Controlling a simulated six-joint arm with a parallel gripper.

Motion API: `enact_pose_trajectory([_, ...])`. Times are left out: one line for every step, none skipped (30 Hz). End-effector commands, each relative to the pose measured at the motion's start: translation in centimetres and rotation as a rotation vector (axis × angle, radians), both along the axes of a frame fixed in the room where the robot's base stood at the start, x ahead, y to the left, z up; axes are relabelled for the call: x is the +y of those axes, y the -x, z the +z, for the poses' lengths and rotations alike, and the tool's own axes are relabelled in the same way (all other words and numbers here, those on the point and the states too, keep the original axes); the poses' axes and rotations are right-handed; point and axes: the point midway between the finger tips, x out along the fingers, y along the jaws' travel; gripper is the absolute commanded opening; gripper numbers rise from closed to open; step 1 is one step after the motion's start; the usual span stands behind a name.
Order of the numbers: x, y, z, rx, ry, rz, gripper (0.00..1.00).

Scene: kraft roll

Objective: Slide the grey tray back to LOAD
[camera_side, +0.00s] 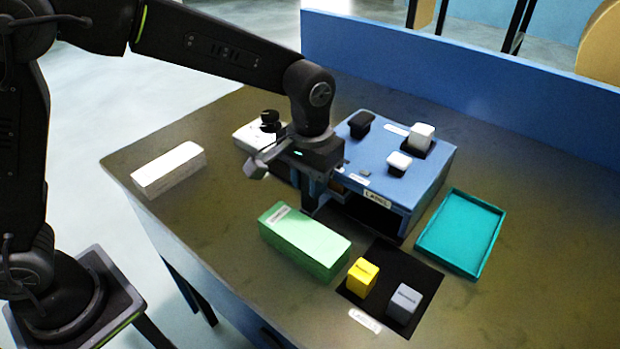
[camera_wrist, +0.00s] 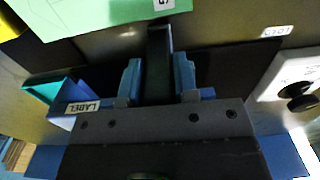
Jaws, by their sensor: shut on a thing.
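My gripper (camera_side: 316,203) is low over the table, in front of the blue machine (camera_side: 408,195) and behind the green box. In the wrist view its two blue fingers (camera_wrist: 158,80) are shut on a dark grey upright bar, which looks like the handle of the grey tray (camera_wrist: 235,65). The tray looks like a dark flat surface under the fingers; its outline is hard to make out. In the side view my gripper hides most of it. A small white label (camera_wrist: 277,32) lies beside the dark surface, its lettering too blurred to read surely.
A green box (camera_side: 305,242) stands close in front of my gripper. A black mat (camera_side: 385,280) holds a yellow block (camera_side: 362,278) and a grey block (camera_side: 403,305). A teal tray (camera_side: 461,235) is at the right, a white box (camera_side: 168,170) at the left. A white device with a black knob (camera_side: 270,121) stands behind.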

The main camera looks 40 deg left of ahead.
Motion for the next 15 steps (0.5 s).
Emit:
enact_pose_trajectory([0.0, 0.0, 0.0, 0.000, 0.000, 0.000, 0.00])
enact_pose_trajectory([0.0, 0.0, 0.0, 0.000, 0.000, 0.000, 0.00])
enact_pose_trajectory([0.2, 0.0, 0.0, -0.001, 0.000, 0.001, 0.00])
enact_pose_trajectory([0.5, 0.0, 0.0, 0.000, 0.000, 0.002, 0.00])
enact_pose_trajectory([0.9, -0.1, 0.0, 0.000, 0.000, 0.003, 0.00])
enact_pose_trajectory([1.6, -0.1, 0.1, -0.001, 0.000, 0.004, 0.00])
enact_pose_trajectory([2.3, -0.1, 0.1, -0.001, 0.000, 0.006, 0.00])
enact_pose_trajectory([3.0, -0.1, 0.1, -0.001, 0.000, 0.006, 0.00])
enact_pose_trajectory([4.2, -0.1, 0.1, -0.001, 0.000, 0.008, 0.00])
enact_pose_trajectory([5.1, -0.1, 0.1, 0.000, 0.000, 0.009, 0.00])
enact_pose_trajectory([6.0, -0.1, 0.1, -0.001, 0.000, 0.009, 0.00])
enact_pose_trajectory([7.1, -0.1, 0.1, -0.001, 0.000, 0.009, 0.00])
enact_pose_trajectory([8.0, -0.1, 0.1, -0.001, 0.000, 0.009, 0.00])
enact_pose_trajectory([8.7, -0.1, 0.1, -0.002, 0.000, 0.009, 0.00])
enact_pose_trajectory([9.7, -0.1, 0.1, -0.002, 0.000, 0.008, 0.00])
